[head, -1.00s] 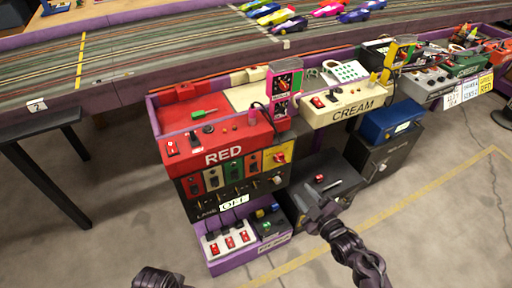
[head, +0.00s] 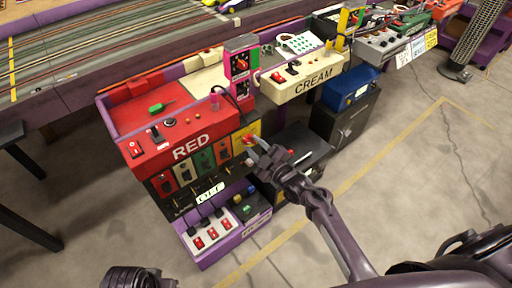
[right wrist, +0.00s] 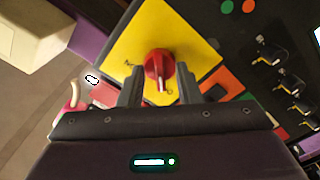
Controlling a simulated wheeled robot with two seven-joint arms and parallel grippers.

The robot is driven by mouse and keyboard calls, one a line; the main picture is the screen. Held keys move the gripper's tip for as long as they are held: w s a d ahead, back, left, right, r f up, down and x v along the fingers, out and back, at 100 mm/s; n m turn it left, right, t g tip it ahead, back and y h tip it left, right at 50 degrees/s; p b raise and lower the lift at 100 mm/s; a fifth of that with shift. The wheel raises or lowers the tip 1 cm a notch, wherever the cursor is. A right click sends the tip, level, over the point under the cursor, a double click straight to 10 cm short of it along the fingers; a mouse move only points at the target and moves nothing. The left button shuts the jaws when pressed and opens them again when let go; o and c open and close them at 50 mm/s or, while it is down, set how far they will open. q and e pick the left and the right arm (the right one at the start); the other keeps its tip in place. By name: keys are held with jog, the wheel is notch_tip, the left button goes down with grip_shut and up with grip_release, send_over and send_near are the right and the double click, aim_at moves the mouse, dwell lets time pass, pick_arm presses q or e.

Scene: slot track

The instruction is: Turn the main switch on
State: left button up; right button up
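The main switch is a red rotary knob (right wrist: 158,66) on a yellow plate (right wrist: 185,25) in the right wrist view. Its white pointer mark faces down in that picture, beside a small label I cannot read surely. In the head view the yellow plate (head: 240,146) is at the right end of the dark panel under the red RED box, with the knob partly behind my gripper. My right gripper (right wrist: 160,88) is open, its two fingers on either side below the knob; I cannot tell whether they touch it. Only part of my left arm shows at the bottom of the head view.
The red RED box (head: 185,118) sits above the panel, with the CREAM box (head: 305,84) to its right. A white strip with red switches (head: 212,232) is below. A black box (head: 305,150) stands right of the panel.

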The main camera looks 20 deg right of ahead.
jog(key=shift+c, duration=0.3)
grip_shut()
pick_arm(q)
jog(key=shift+a, duration=0.1)
pick_arm(e)
jog(key=shift+m, duration=0.3)
jog(key=m+p, duration=0.3)
jog(key=m, duration=0.2)
jog(key=m+p, duration=0.2)
jog(key=m, duration=0.5)
jog(key=shift+m+p, duration=0.3)
jog(key=shift+m, duration=0.1)
pick_arm(q)
jog(key=s+a+f, duration=0.1)
jog(key=a+f, duration=0.1)
jog(key=f, duration=0.8)
jog(key=s+a+f+p, duration=0.1)
jog(key=f, duration=0.8)
jog(key=shift+s+a+f+n+t, duration=0.35)
jog(key=shift+f+n+t, duration=0.05)
pick_arm(e)
jog(key=shift+m, duration=2.4)
jog(key=shift+s, duration=0.1)
